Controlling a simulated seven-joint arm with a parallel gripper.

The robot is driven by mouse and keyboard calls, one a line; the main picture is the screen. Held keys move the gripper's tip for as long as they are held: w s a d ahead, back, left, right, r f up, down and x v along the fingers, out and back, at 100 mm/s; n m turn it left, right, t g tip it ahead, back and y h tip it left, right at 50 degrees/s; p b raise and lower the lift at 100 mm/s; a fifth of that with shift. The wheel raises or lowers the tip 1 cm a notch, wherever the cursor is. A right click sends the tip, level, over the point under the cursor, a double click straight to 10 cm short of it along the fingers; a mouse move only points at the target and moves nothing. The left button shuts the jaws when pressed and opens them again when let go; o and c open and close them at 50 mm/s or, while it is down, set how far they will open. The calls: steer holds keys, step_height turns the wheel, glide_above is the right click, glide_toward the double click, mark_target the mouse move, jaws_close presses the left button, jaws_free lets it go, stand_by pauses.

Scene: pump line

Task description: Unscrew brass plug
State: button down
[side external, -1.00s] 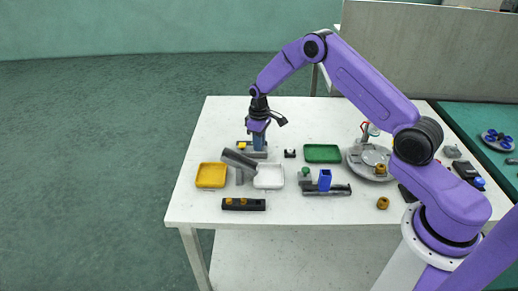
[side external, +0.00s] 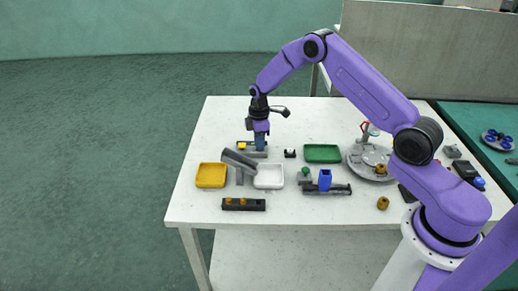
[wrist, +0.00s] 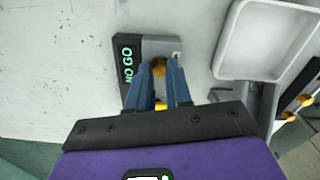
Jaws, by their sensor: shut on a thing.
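My gripper (side external: 261,146) points straight down over a small grey block (side external: 250,154) at the back left of the table. In the wrist view its blue fingers (wrist: 160,68) are shut on the brass plug (wrist: 159,71), which sits at the grey block (wrist: 162,48) beside a dark strip lettered NO GO (wrist: 127,62). The fingers hide the plug in the side view. A yellow part (wrist: 160,105) shows lower between the fingers. I cannot tell how far the plug is threaded in.
A grey angled tube (side external: 238,160) stands close in front of the block. Near it are a yellow tray (side external: 211,175), a white tray (side external: 269,176) and a green tray (side external: 322,153). A black block (side external: 243,204) with brass pieces lies in front. The table's left side is clear.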

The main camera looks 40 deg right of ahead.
steer(key=shift+w+r, duration=0.1)
steer(key=shift+w, duration=0.05)
steer(key=n, duration=0.5)
steer(key=shift+n, duration=1.1)
steer(key=n, duration=0.3)
steer(key=shift+a+n, duration=0.1)
steer(key=shift+n, duration=0.3)
steer(key=n, duration=0.3)
steer(key=shift+n, duration=0.3)
steer(key=shift+n, duration=1)
steer(key=n, duration=0.4)
steer(key=shift+n, duration=0.3)
